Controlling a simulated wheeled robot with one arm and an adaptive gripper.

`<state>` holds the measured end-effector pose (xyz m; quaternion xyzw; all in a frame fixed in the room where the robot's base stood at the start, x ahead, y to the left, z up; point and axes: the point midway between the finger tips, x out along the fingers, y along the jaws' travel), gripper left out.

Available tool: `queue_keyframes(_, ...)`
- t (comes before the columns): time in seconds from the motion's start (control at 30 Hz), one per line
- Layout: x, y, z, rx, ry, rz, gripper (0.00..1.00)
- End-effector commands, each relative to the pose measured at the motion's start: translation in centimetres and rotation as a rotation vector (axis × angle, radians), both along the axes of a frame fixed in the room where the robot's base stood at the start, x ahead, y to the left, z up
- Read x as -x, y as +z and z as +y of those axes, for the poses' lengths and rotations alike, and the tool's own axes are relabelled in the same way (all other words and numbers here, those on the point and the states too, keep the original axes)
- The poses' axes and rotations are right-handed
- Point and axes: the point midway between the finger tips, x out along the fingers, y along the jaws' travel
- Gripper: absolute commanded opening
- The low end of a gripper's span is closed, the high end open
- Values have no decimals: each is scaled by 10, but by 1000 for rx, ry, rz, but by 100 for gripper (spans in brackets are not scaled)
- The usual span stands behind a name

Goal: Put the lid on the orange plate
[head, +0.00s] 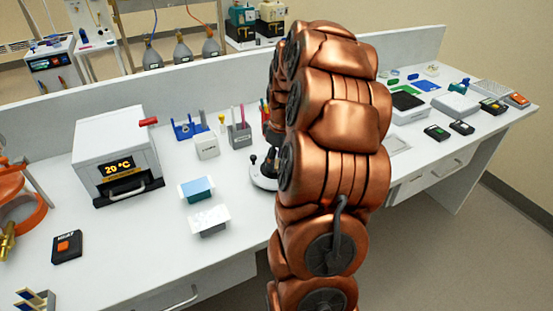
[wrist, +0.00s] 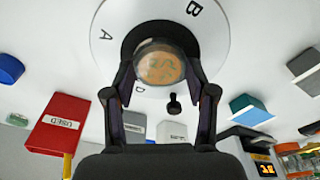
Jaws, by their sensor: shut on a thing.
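In the wrist view my gripper (wrist: 160,72) has its two fingers on either side of a clear round lid (wrist: 160,46), shut on it. The orange plate (wrist: 161,68) shows as a round orange patch with paler marks through the clear lid. I cannot tell whether the lid touches the plate or is just above it. Around them is a dark seat on a white round disc (wrist: 222,38) lettered A, B and D. In the head view my arm hides the gripper, lid and plate; only part of the disc's stand (head: 263,183) shows.
A small black knob (wrist: 174,103) stands close to the right finger. A red box marked USED (wrist: 58,122) is at the left. In the head view, a 20 °C unit (head: 115,150), blue-topped box (head: 196,188) and white-topped box (head: 209,218) stand left of my arm.

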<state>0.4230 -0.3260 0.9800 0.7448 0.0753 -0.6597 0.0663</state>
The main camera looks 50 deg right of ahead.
Motion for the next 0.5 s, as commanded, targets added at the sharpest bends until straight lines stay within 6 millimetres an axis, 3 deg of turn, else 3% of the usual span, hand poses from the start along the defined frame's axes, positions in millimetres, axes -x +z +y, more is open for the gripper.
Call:
queue_keyframes(0.23,0,0,0,0,0,0,43)
queue_keyframes(0.27,0,0,0,0,0,0,59)
queue_keyframes(0.5,0,0,0,0,0,0,84)
